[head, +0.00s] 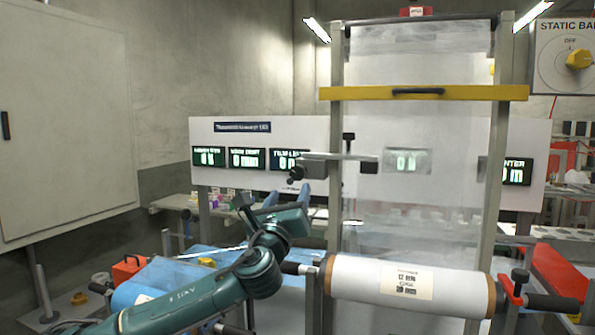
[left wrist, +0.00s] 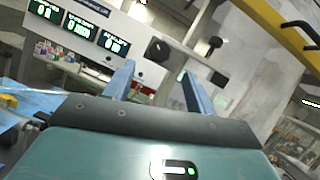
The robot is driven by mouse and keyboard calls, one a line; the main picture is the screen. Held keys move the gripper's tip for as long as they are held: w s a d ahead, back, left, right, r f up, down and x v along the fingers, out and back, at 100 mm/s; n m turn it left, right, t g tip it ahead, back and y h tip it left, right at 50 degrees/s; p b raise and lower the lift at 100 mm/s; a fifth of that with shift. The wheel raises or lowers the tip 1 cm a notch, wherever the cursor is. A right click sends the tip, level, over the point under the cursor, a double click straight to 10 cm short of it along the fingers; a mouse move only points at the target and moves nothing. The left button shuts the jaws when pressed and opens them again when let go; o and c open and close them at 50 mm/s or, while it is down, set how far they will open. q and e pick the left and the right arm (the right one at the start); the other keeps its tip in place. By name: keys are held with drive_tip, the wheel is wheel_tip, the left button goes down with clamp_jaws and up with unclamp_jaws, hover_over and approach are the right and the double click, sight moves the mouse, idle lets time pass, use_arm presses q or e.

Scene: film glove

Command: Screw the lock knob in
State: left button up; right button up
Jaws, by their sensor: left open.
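Several black knobs show, and I cannot tell for certain which is the lock knob. One black knob (head: 295,175) is on the left end of a grey bracket (head: 335,158) by the machine's left post. It lies just above and beyond my left gripper (head: 287,196). In the left wrist view a round black knob (left wrist: 158,48) appears beyond and between the fingertips. My left gripper (left wrist: 157,78) has its two blue fingers apart, with nothing between them. Another black knob (head: 348,138) stands above the bracket. My right gripper is in neither view.
A white film roll (head: 405,285) lies across the front right, with a red clamp (head: 512,288) at its right end. A yellow bar (head: 425,93) crosses the film higher up. A panel with displays (head: 240,140) stands behind. An orange box (head: 128,268) is at left.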

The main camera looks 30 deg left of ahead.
sight(297, 174)
use_arm(q)
drive_tip(key=p+x, duration=0.2)
drive_tip(key=x, duration=0.6)
drive_tip(key=shift+r, duration=0.1)
drive_tip(key=shift+w+a+r, duration=0.15)
drive_tip(key=shift+w+a, duration=0.1)
drive_tip(key=shift+w, duration=0.4)
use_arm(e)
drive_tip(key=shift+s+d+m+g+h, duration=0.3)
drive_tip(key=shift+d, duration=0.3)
use_arm(q)
drive_tip(key=c, duration=1)
drive_tip(key=shift+o, duration=0.2)
drive_tip(key=shift+n+y, duration=0.4)
drive_tip(key=shift+n, duration=0.3)
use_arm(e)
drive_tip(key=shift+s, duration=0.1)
use_arm(q)
drive_tip(key=o, duration=1)
drive_tip(key=shift+c, duration=0.2)
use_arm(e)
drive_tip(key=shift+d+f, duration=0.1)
